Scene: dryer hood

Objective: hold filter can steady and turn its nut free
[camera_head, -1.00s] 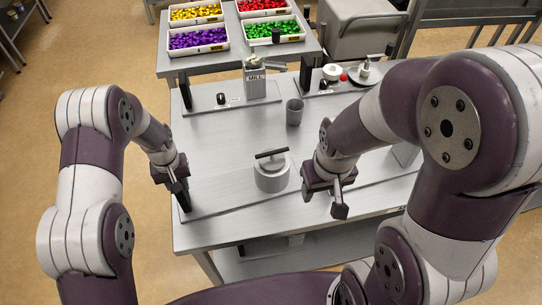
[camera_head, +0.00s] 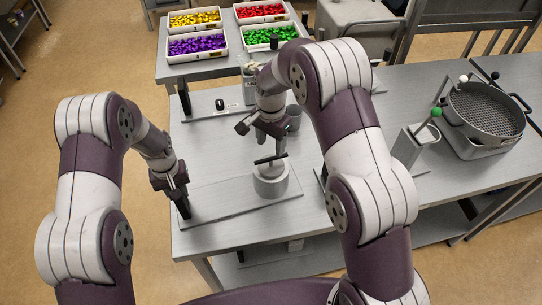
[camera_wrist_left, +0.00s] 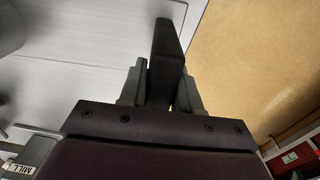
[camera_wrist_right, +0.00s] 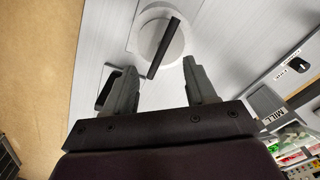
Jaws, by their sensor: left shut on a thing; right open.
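The filter can (camera_head: 270,186) is a short grey cylinder on a flat plate (camera_head: 225,206) on the bench. Its nut (camera_head: 270,159) carries a black crossbar on top; it also shows in the right wrist view (camera_wrist_right: 163,48). My right gripper (camera_head: 269,143) is open and empty just above the can. In the right wrist view the bar lies beyond and between the open fingers (camera_wrist_right: 158,75), apart from them. My left gripper (camera_head: 180,190) is shut on a black upright handle (camera_wrist_left: 165,60) at the plate's left end.
The mill (camera_head: 248,88) and a grey cup (camera_head: 294,115) stand behind the can, close to my right gripper. A grey block with a green-knobbed lever (camera_head: 408,148) and a round sieve (camera_head: 485,112) are to the right. Trays of coloured pieces (camera_head: 197,45) sit on a table behind.

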